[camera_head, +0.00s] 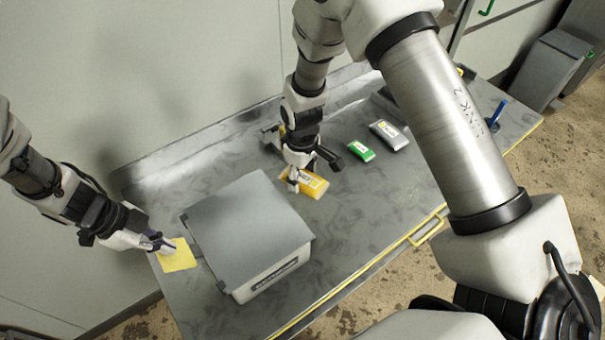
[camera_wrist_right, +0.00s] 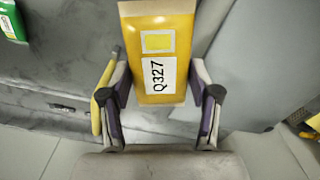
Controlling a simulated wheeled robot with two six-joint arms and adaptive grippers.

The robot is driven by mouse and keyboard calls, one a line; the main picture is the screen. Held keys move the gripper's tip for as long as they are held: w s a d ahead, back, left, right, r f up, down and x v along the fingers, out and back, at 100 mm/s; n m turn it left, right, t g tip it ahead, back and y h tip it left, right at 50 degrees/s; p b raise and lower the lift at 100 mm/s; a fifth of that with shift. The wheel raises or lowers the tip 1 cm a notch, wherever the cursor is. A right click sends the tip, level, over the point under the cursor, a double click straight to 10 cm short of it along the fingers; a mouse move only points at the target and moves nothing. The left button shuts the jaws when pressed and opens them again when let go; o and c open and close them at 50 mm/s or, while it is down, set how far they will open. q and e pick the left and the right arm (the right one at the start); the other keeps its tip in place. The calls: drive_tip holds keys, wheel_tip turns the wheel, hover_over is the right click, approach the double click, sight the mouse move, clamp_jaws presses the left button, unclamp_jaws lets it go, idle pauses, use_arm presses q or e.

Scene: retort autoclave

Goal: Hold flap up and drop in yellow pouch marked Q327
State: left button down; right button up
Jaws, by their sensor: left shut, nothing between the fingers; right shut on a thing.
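The yellow pouch (camera_head: 312,184) is at the middle of the bench, right of the grey box. In the right wrist view the pouch (camera_wrist_right: 157,50) shows its white label reading Q327. My right gripper (camera_head: 295,178) is shut on it, one finger at each side; whether the pouch touches the bench I cannot tell. The grey box (camera_head: 272,278) has a flat grey flap (camera_head: 248,222) covering its top, which looks down. My left gripper (camera_head: 160,243) is shut and empty, left of the box, over or at the edge of a flat yellow square (camera_head: 180,258).
A green pouch (camera_head: 361,151) and a grey pouch (camera_head: 389,135) lie further right on the bench (camera_head: 345,220). A blue-handled item (camera_head: 497,113) stands near the right end. A wall runs behind the bench, and a yellow handle (camera_head: 427,232) is on its front edge.

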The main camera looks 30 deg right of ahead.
use_arm(q)
drive_tip(key=shift+r, duration=2.75)
drive_tip(key=shift+f, duration=0.1)
